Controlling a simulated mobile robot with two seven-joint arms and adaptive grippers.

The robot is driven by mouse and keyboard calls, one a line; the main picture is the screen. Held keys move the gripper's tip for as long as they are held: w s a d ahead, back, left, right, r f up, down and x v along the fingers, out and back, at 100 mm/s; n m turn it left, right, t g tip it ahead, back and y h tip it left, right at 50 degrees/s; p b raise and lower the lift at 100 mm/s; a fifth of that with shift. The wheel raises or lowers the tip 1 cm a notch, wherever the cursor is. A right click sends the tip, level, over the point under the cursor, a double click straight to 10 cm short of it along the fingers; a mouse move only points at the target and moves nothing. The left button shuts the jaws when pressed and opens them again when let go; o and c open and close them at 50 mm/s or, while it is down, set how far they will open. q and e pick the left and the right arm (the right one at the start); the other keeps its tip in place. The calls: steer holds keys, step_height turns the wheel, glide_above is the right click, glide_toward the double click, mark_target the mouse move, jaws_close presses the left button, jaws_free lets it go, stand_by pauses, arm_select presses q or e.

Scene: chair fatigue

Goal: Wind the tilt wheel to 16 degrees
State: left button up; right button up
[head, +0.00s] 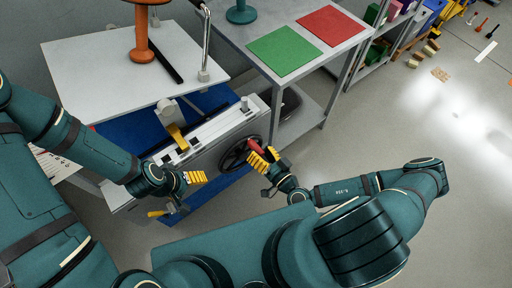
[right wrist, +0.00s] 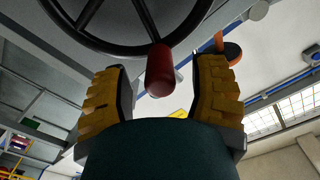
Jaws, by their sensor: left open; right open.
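The tilt wheel (head: 235,158) is a black spoked handwheel on the front of a white and grey unit (head: 205,145). Its red handle (head: 255,146) sticks out near the rim at the upper right. In the right wrist view the wheel's rim (right wrist: 122,48) crosses the top, and the red handle (right wrist: 160,72) shows between my two yellow fingers. My right gripper (head: 265,157) is open, with a finger on each side of the handle and a gap visible on both sides. My left gripper (head: 178,194) is open and empty, left of the wheel. I cannot read a tilt angle.
A grey table with a green mat (head: 284,52) and a red mat (head: 331,30) stands behind the wheel. A white panel (head: 95,75) carrying an orange stand (head: 143,50) is at upper left. Shelves with coloured boxes are at upper right.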

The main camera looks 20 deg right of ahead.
steer(key=v, duration=0.9)
steer(key=shift+s, duration=0.15)
steer(key=shift+r, duration=0.1)
